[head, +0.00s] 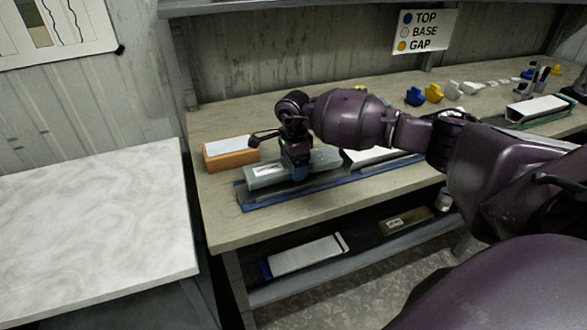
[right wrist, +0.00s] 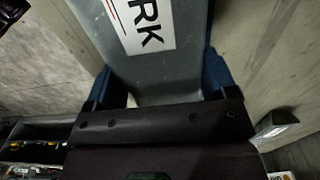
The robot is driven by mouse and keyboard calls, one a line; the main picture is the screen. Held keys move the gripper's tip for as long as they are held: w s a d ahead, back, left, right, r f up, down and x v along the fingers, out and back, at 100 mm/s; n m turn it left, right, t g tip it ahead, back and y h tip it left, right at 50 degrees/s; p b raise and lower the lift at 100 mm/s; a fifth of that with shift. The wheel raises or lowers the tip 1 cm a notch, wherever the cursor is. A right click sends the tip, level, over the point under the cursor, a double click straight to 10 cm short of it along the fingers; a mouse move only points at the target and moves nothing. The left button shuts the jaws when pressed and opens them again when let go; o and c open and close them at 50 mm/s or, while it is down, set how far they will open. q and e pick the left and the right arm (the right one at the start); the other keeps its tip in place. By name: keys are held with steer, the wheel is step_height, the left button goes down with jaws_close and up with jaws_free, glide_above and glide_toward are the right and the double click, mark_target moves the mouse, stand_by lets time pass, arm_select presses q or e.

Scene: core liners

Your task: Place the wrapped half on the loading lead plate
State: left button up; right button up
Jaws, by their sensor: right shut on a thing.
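The wrapped half looks like a long grey piece (head: 262,178) with a white label on top. In the right wrist view the grey piece (right wrist: 165,72) shows dark letters ending in "RK" on its label. My right gripper (head: 298,172) is shut on it from above, with blue fingertips on both its sides. In the head view the piece lies along the left part of a long blue plate or tray (head: 285,199) on the bench. I cannot tell whether it touches that plate, nor whether the plate is the loading lead plate. My left gripper is not in view.
An orange block with a pale top (head: 228,157) stands behind left of the grey piece. A white piece (head: 367,157) lies to the right, partly behind my arm. Blue, yellow and white small parts (head: 433,93) stand farther back. The marbled table (head: 90,230) at left is clear.

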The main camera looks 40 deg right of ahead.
steer(key=shift+w+f, duration=0.1)
steer(key=shift+f, duration=0.7)
steer(key=shift+f, duration=0.1)
steer(key=o, duration=1.5)
steer(key=shift+c, duration=0.2)
step_height(320, 180, up, 12)
